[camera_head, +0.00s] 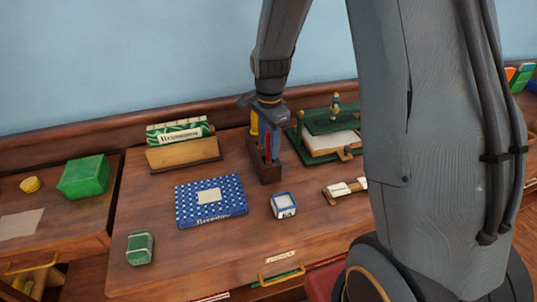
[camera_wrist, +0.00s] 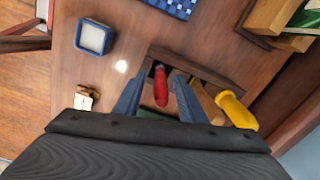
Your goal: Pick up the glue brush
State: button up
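A dark wooden tool holder (camera_head: 266,172) stands on the desk with upright handles in it; it also shows in the wrist view (camera_wrist: 208,66). The wrist view shows a red handle (camera_wrist: 161,88), a yellow handle (camera_wrist: 237,110) and a plain wooden one (camera_wrist: 207,101). I cannot tell from the handles which is the glue brush, as the lower ends are hidden. My gripper (camera_wrist: 157,82) is open over the holder, its blue-grey fingers on either side of the red handle with gaps showing. In the head view, my arm reaches down to the holder from above.
A blue patterned box (camera_head: 220,213), a small blue-and-white box (camera_head: 284,205) and a small green box (camera_head: 140,247) lie on the desk. A green press (camera_head: 330,121) stands right of the holder, and a wooden stand with a green-labelled box (camera_head: 183,154) stands left.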

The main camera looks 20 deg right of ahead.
grip_shut()
